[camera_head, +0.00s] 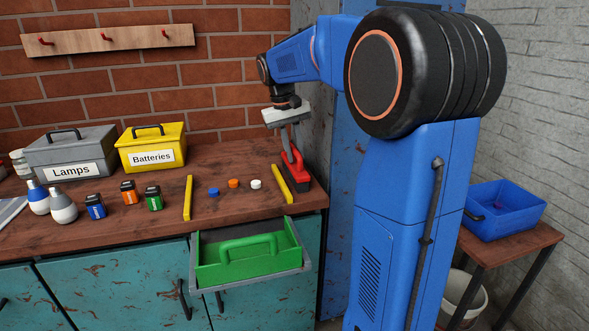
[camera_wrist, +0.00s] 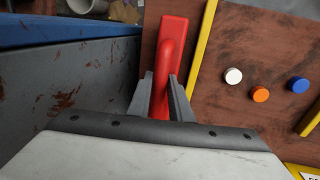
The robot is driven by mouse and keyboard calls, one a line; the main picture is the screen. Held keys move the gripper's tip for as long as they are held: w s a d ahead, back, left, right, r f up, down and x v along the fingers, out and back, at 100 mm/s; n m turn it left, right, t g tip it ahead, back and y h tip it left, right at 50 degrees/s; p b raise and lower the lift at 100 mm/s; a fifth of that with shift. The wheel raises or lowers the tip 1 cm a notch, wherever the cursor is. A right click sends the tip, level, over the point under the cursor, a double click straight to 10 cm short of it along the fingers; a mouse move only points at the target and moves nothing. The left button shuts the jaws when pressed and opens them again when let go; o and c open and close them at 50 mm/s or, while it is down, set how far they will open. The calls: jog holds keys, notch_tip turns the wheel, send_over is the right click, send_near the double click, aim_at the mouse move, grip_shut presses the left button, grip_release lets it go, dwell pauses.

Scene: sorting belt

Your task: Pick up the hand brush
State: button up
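The hand brush has a red handle (camera_head: 294,166) and a dark lower part. It lies at the right end of the wooden worktop, beside a yellow strip. In the wrist view its red handle and back (camera_wrist: 172,45) run away from my gripper. My gripper (camera_head: 286,148) points down over the brush. In the wrist view its two grey fingers (camera_wrist: 162,90) stand apart, one on each side of the red handle. A firm hold does not show. The fingers and gripper body hide the near part of the brush.
Yellow strips (camera_head: 188,197) (camera_head: 283,184) flank the blue, orange and white caps (camera_head: 233,183). A grey Lamps box (camera_head: 70,152) and yellow Batteries box (camera_head: 152,147) stand left. A green caddy (camera_head: 243,260) sits in the open drawer. A wall panel (camera_wrist: 60,80) is close beside the brush.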

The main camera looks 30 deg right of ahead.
grip_shut()
